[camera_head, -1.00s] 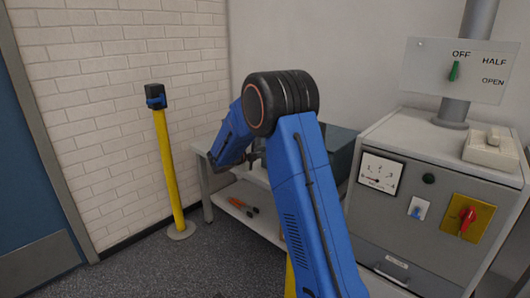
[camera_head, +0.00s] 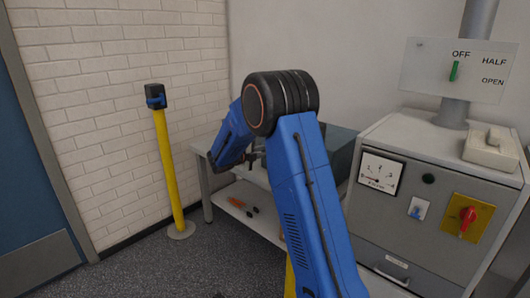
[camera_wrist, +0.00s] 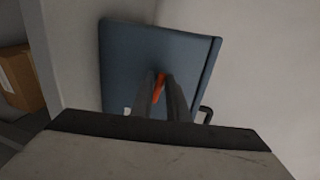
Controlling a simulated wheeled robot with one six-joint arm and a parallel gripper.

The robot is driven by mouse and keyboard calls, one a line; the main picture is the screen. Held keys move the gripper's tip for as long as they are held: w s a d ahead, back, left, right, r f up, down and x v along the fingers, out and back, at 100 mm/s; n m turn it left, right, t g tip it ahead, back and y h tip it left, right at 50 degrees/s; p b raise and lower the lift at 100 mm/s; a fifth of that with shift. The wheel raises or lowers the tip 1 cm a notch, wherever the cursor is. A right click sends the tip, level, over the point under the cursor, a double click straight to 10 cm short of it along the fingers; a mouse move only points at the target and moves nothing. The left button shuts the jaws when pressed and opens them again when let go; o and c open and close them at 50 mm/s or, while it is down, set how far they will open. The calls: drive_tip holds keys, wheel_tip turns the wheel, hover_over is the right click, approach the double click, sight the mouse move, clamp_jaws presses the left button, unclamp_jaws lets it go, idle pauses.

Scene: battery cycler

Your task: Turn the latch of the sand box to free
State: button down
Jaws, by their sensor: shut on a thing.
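The sand box, as far as I can tell, is the blue-grey box (camera_wrist: 130,55) in the wrist view, with its flat face toward the camera. A small orange-red latch (camera_wrist: 159,85) shows on it, partly hidden by my fingers. My gripper (camera_wrist: 165,82) is shut on the latch, with one finger on each side. The latch looks tilted, but its exact angle is hard to tell. In the head view my blue arm hides most of the box (camera_head: 343,142), and the latch cannot be seen there.
A light table (camera_head: 202,161) stands under the box, with small orange and dark items on its lower shelf. A grey cabinet (camera_head: 430,150) with a gauge and red switch is close on the right. A yellow post (camera_head: 168,165) stands left. A dark bent handle (camera_wrist: 206,114) is beside my fingers.

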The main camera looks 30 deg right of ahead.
drive_tip(key=shift+s+f, duration=0.15)
drive_tip(key=shift+f, duration=0.3)
drive_tip(key=c, duration=1.8)
unclamp_jaws()
drive_tip(key=shift+c, duration=0.2)
drive_tip(key=shift+r, duration=0.25)
drive_tip(key=v, duration=1.7)
drive_tip(key=shift+a, duration=0.15)
